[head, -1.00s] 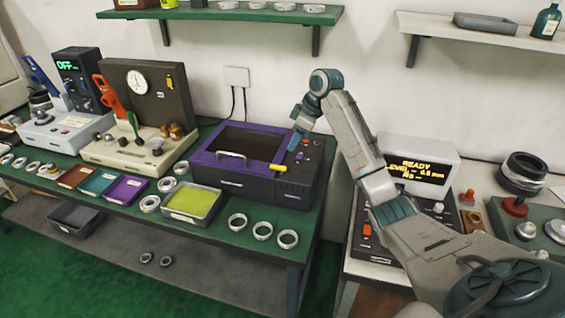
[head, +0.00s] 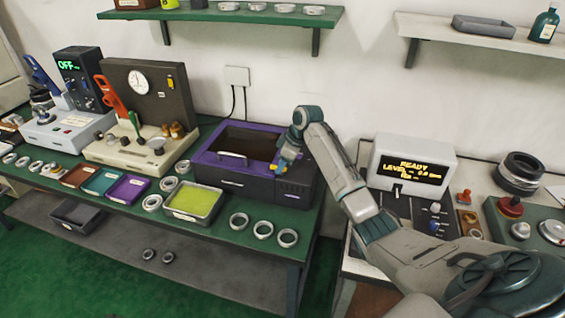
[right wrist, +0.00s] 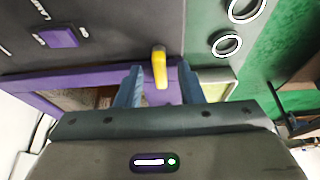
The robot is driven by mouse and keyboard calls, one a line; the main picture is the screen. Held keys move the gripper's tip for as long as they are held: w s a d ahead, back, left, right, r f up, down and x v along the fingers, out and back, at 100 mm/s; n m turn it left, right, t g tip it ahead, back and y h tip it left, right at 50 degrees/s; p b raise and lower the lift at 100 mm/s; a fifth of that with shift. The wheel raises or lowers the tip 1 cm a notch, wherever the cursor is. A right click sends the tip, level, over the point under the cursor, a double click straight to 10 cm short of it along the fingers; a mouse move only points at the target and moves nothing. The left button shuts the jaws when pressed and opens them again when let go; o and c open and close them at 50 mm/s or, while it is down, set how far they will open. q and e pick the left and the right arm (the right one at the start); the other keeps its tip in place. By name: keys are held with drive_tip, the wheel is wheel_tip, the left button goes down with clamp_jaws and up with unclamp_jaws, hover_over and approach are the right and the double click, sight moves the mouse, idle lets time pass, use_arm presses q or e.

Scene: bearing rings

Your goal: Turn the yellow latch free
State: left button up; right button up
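The yellow latch (right wrist: 160,68) sits on the front edge of a dark machine with a purple rim (right wrist: 48,82). In the head view a bit of the latch (head: 273,167) shows beside my gripper, which hides part of it. My right gripper (right wrist: 160,88) is open, with one blue finger on each side of the latch and a visible gap to each. In the head view my right gripper (head: 281,166) is low over the right front of the machine (head: 245,184). My left gripper is not in view.
A silver handle (head: 233,158) stands left of the latch on the machine. A tray with a yellow-green pad (head: 193,203) and several metal rings (head: 263,229) lie in front on the green table. A display unit reading READY (head: 413,167) stands to the right.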

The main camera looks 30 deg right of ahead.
drive_tip(key=shift+c, duration=0.4)
clamp_jaws()
